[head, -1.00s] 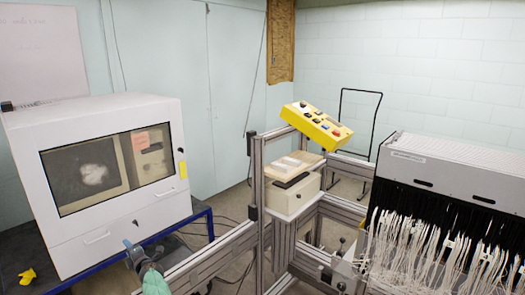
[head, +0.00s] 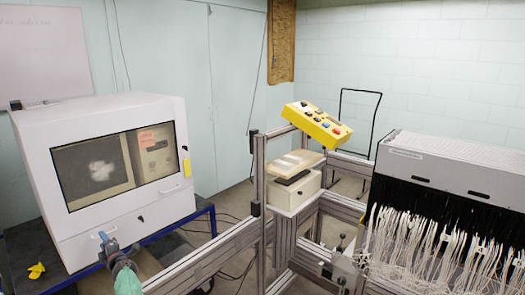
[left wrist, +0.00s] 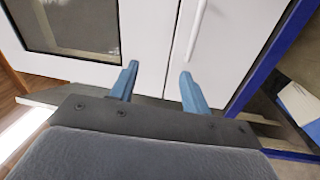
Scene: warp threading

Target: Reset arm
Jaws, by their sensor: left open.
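My left gripper (head: 108,243) is in front of the lower front of a white cabinet (head: 85,228). In the left wrist view its two blue fingers (left wrist: 160,82) are apart with nothing between them. There, a slim white handle (left wrist: 197,30) on the cabinet front shows beyond the right finger; I cannot tell whether they touch. My right gripper is not in view.
The cabinet stands on a dark table with a blue frame (head: 185,228); a small yellow object (head: 36,270) lies there. Metal rails (head: 215,258) stand right of it, with a yellow button panel (head: 318,124). White threads (head: 420,245) hang from a grey machine (head: 445,165) at right.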

